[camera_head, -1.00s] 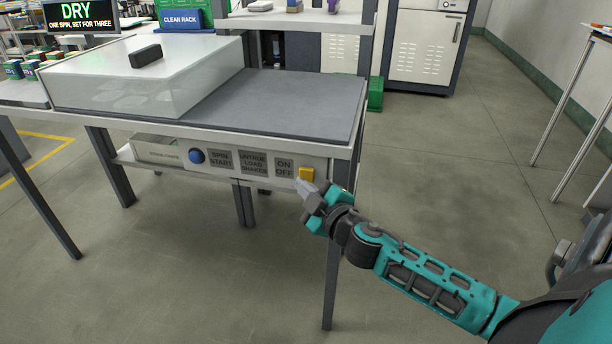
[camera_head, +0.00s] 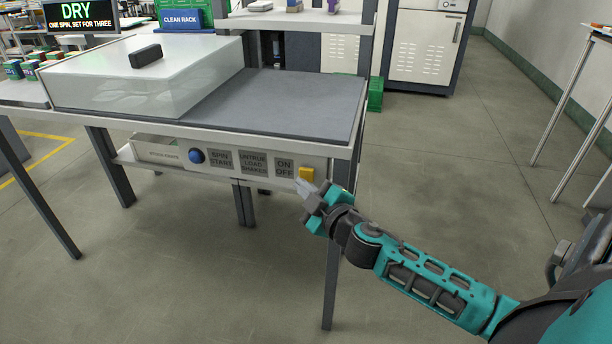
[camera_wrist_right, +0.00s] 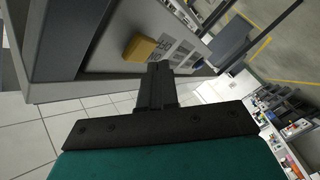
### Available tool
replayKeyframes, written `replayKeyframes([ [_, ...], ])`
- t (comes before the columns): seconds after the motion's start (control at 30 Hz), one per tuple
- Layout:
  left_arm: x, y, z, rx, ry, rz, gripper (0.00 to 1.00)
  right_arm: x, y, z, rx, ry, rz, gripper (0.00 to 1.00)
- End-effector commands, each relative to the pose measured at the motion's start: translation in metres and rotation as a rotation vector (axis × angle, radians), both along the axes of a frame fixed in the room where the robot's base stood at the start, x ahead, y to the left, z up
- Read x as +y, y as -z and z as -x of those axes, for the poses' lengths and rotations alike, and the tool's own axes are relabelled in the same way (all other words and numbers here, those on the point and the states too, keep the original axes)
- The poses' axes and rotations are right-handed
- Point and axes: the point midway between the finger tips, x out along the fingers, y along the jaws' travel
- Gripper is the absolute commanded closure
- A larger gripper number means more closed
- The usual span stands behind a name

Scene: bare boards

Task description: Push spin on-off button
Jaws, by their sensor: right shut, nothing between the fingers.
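The panel under the bench front carries a yellow square button (camera_head: 306,174) at its right end, beside the ON OFF label (camera_head: 284,168). A round blue button (camera_head: 197,156) sits further left, beside the SPIN START label (camera_head: 221,160). My right gripper (camera_head: 301,188) is shut and empty, its tips just below and in front of the yellow button. In the right wrist view the shut fingers (camera_wrist_right: 158,70) point up towards the panel, and the yellow button (camera_wrist_right: 139,48) is just left of the tips. I cannot tell whether they touch. My left gripper is not in view.
A clear-walled box (camera_head: 130,85) with a black handle stands on the left of the bench (camera_head: 280,100). A bench leg (camera_head: 331,270) stands below the right corner, close to my right arm. A sign (camera_head: 81,14) reads DRY.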

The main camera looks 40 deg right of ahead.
Motion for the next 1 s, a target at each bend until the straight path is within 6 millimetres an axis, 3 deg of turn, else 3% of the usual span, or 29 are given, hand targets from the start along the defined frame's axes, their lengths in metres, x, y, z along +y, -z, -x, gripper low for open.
replayKeyframes([
  [1.0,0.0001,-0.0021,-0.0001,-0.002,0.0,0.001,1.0,-0.008,-0.0001,-0.0069,0.0,0.0,0.0,1.0],
])
